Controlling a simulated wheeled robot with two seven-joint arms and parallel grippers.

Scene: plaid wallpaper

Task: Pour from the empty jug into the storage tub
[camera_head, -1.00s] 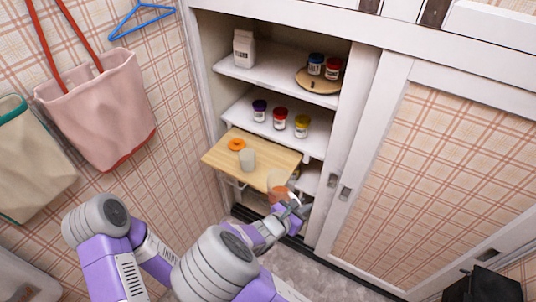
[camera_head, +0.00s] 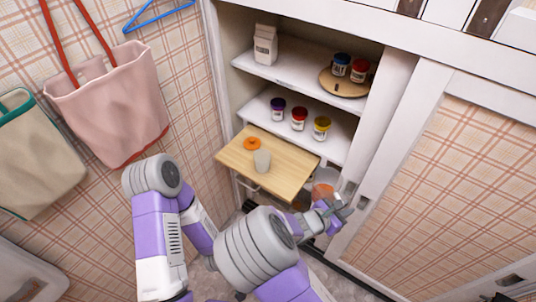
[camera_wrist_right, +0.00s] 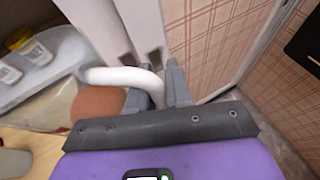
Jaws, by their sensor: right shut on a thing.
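My right gripper (camera_head: 338,208) is shut on the white handle (camera_wrist_right: 118,76) of a jug (camera_head: 325,184). The jug is pale and see-through, and an orange-brown area (camera_wrist_right: 97,106) shows in or through it. I cannot tell whether it holds anything. The jug is beside the right front corner of a wooden board (camera_head: 285,182). A pale, cloudy tub (camera_head: 262,161) stands upright on the board, left of the jug and apart from it. An orange lid-like disc (camera_head: 252,143) lies behind the tub. My left gripper is out of sight; only its arm shows.
The cupboard shelves above hold several small jars (camera_head: 299,119), a white carton (camera_head: 265,45) and a round wooden turntable (camera_head: 343,84). The cupboard's upright frame and sliding door (camera_head: 440,180) are close on the right. Bags (camera_head: 110,110) hang at the left.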

